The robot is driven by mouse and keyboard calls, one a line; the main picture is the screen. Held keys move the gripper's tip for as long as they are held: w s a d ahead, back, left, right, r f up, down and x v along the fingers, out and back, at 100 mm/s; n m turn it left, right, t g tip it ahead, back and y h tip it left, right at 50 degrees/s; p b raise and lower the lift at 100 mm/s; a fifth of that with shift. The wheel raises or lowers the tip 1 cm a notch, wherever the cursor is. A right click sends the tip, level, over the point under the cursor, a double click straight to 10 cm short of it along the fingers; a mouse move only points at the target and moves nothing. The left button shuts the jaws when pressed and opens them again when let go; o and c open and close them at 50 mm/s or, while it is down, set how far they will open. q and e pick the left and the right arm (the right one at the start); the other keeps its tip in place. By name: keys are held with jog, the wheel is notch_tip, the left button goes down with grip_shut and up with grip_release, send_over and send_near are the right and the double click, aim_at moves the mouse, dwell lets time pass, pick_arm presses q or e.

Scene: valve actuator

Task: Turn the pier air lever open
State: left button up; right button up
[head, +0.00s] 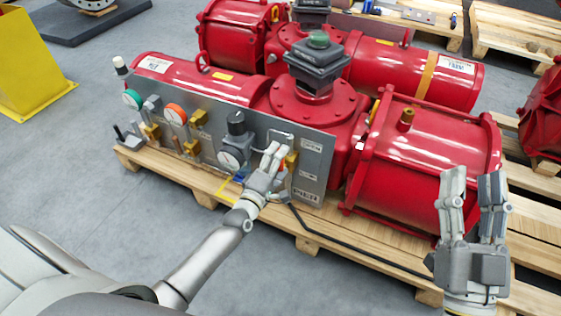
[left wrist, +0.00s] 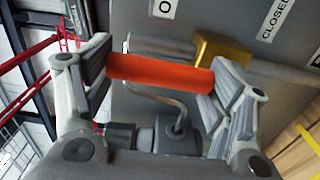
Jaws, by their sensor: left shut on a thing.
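The pier air lever is an orange-red bar in the left wrist view (left wrist: 160,74), in front of a grey panel with "O..." and "CLOSED" labels. My left gripper (left wrist: 160,76) has a finger at each end of this lever and is shut on it. In the head view my left gripper (head: 276,158) is at the right part of the grey panel (head: 312,178), and its fingers hide most of the lever. A brass fitting (left wrist: 219,52) sits just behind the lever. My right gripper (head: 472,205) is open and empty, its fingers pointing up, in front of the red cylinder.
A black cable (head: 350,250) runs along the pallet toward the right. Grey floor lies clear at the left front.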

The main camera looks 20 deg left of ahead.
pick_arm(q)
jog(key=shift+a, duration=0.1)
dwell(0.3)
jog(key=o, duration=1.4)
jog(key=shift+o, duration=0.2)
jog(key=shift+s, duration=0.1)
jog(key=s, duration=1.1)
jog(key=shift+s+a, duration=0.2)
jog(key=shift+s, duration=0.2)
